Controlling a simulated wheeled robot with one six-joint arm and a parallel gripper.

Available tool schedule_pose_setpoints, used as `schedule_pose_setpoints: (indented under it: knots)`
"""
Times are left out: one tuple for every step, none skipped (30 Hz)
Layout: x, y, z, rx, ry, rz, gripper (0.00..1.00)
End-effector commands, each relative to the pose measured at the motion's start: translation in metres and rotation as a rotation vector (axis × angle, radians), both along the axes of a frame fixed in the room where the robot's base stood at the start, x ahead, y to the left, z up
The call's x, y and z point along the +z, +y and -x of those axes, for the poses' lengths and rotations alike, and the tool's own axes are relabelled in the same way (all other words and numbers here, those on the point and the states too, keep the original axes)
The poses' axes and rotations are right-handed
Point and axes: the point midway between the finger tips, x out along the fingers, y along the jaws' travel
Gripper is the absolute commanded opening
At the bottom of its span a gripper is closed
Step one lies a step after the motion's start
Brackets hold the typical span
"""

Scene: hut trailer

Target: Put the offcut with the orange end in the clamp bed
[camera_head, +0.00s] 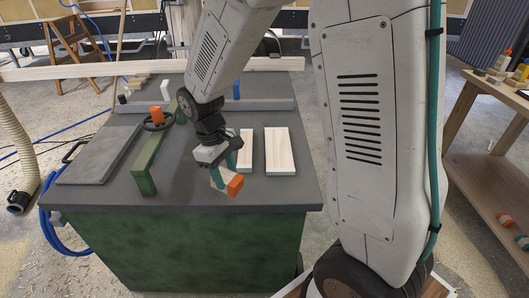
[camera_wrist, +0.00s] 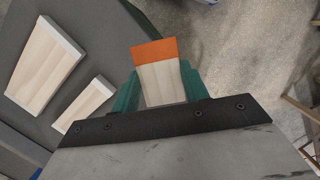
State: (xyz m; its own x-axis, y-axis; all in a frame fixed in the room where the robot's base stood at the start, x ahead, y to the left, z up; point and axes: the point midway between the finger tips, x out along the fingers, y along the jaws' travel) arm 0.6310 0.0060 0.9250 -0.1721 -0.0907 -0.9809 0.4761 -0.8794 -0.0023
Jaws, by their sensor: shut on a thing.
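My gripper (camera_head: 226,172) is shut on the offcut with the orange end (camera_head: 234,186), near the front edge of the bench. In the wrist view, the pale wood of the offcut (camera_wrist: 162,84) sits between the two teal fingers, and its orange end points away from my gripper. The offcut appears held above the bench top. A green bar (camera_head: 150,165) with a dark handwheel lies on the bench left of my gripper, beside a flat grey plate (camera_head: 100,155). These look like clamp parts; I cannot tell which surface is the clamp bed.
Two pale boards (camera_head: 280,151) lie on the bench (camera_head: 210,193) right of my gripper. An orange-topped piece (camera_head: 157,116) stands by the handwheel. A long grey rail (camera_head: 265,104) crosses behind. A wooden shelf unit (camera_head: 490,170) stands at right. Bare bench top lies around the front.

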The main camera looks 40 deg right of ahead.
Motion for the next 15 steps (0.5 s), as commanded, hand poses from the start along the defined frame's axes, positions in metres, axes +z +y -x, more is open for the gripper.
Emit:
schedule_pose_setpoints:
  knots:
    - [-0.005,0.002,0.03,0.104,0.023,0.013,0.18]
    - [-0.007,0.001,0.044,0.162,0.033,0.022,0.18]
    - [-0.011,0.0,0.061,0.233,0.046,0.032,0.18]
    - [-0.013,-0.001,0.073,0.279,0.054,0.04,0.18]
    - [-0.015,-0.001,0.083,0.321,0.061,0.048,0.18]
    - [-0.017,-0.003,0.095,0.369,0.068,0.057,0.18]
    - [-0.019,-0.003,0.102,0.397,0.072,0.062,0.18]
    - [-0.02,-0.004,0.108,0.423,0.076,0.068,0.18]
    - [-0.021,-0.005,0.114,0.447,0.081,0.072,0.18]
    - [-0.022,-0.007,0.117,0.46,0.083,0.076,0.18]
    - [-0.023,-0.008,0.117,0.471,0.085,0.078,0.18]
    - [-0.024,-0.011,0.116,0.478,0.085,0.08,0.18]
    - [-0.024,-0.013,0.113,0.48,0.086,0.08,0.18]
    - [-0.025,-0.017,0.109,0.481,0.086,0.08,0.18]
    - [-0.026,-0.022,0.101,0.478,0.086,0.08,0.18]
